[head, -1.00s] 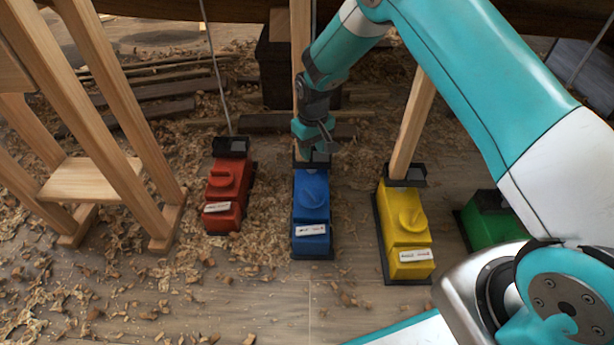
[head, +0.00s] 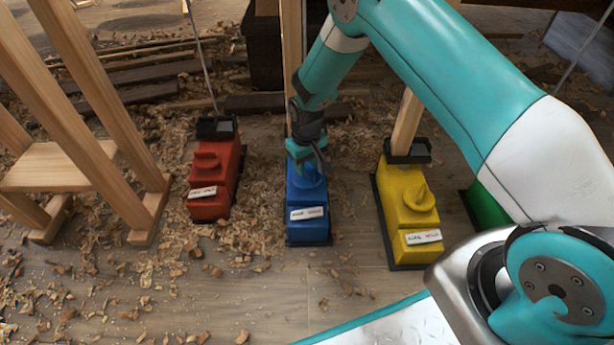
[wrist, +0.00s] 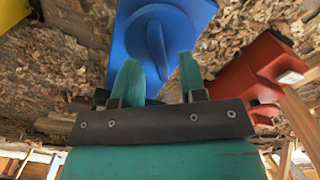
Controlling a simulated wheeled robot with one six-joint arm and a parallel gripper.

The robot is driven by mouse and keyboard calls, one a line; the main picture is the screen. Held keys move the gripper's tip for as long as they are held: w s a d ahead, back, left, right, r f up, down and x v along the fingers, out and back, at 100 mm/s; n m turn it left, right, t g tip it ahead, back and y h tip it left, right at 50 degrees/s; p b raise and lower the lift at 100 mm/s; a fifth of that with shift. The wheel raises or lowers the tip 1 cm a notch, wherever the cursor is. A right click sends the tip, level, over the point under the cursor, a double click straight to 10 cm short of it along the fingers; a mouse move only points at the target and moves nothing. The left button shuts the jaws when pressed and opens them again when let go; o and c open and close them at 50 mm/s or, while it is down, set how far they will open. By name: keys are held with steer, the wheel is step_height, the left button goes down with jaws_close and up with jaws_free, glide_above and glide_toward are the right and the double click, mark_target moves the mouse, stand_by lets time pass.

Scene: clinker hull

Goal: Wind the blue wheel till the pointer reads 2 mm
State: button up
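The blue block (head: 307,205) stands on the floor between the red and yellow ones, with a dial label on its front. Its blue wheel shows in the wrist view (wrist: 158,45) as a round disc with a raised grip bar. In the head view my gripper mostly hides the wheel. My gripper (head: 308,165) is over the top of the blue block. In the wrist view its two teal fingers (wrist: 158,78) are spread apart on either side of the lower end of the bar, with nothing between them gripped. The pointer reading is too small to tell.
A red block (head: 215,180) stands to the left and a yellow block (head: 408,215) to the right. A green block (head: 487,208) is partly hidden by my arm. A wooden trestle (head: 75,165) stands at left. Wood shavings cover the floor.

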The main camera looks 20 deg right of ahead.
mark_target(307, 177)
steer(key=shift+f+b, duration=0.4)
steer(key=shift+f, duration=0.8)
jaws_close()
steer(key=shift+r+m+p, duration=0.1)
steer(key=shift+m+p, duration=0.2)
steer(key=shift+p, duration=0.1)
steer(key=m+p, duration=0.2)
steer(key=shift+r+p, duration=0.1)
steer(key=shift+p, duration=0.25)
steer(key=shift+m+p, duration=1.5)
steer(key=shift+m, duration=0.9)
steer(key=shift+f, duration=0.2)
